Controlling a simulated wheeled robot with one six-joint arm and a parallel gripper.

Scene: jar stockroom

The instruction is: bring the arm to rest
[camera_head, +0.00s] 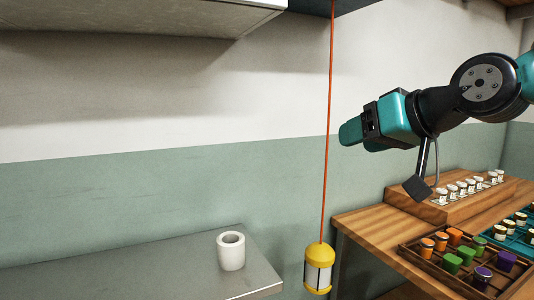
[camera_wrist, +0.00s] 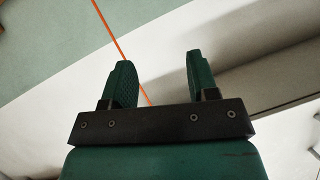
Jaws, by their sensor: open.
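My gripper (camera_wrist: 159,82) shows in the wrist view with its two green fingers apart and nothing between them. In the head view my gripper (camera_head: 350,131) is at the end of my raised arm, at the upper right, pointing left. It is up in front of the wall, to the right of an orange cord and above the wooden bench. Its fingertips are hard to make out in the head view.
The orange cord (camera_head: 327,150) hangs with a yellow lantern (camera_head: 318,268) at its end. A white cup (camera_head: 231,251) stands on a grey counter (camera_head: 130,275). The wooden bench (camera_head: 375,225) carries a tray of coloured jars (camera_head: 455,237) and a row of small jars (camera_head: 466,187).

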